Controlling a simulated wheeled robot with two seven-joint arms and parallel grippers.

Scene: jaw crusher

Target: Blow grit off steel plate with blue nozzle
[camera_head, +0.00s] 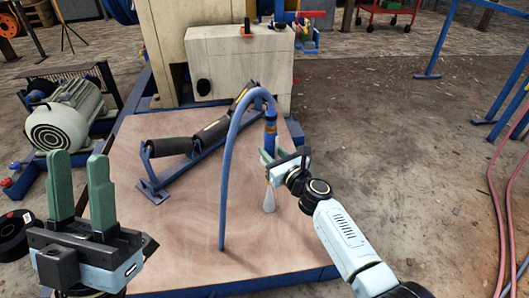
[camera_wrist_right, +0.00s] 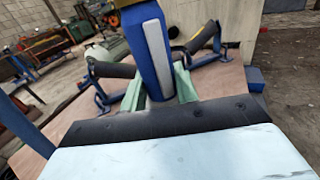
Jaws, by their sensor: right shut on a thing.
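My right gripper (camera_head: 270,156) is shut on the blue nozzle (camera_head: 270,128), which hangs roughly upright over the brown board (camera_head: 180,235). The nozzle also shows large in the right wrist view (camera_wrist_right: 146,50), between the green fingers. A blue hose (camera_head: 226,150) arches from the nozzle's top and down to the board. A pale, narrow cone (camera_head: 268,201) shows below the nozzle; I cannot tell if it is air or a solid tip. My left gripper (camera_head: 80,160) is open and empty at the lower left. I cannot make out a separate steel plate or grit.
A blue frame with black rollers (camera_head: 172,146) lies on the board, left of the hose. A pale block-shaped housing (camera_head: 240,60) stands behind it. A grey motor (camera_head: 66,115) is at the left. Red hoses (camera_head: 500,200) lie at the right; the floor between is clear.

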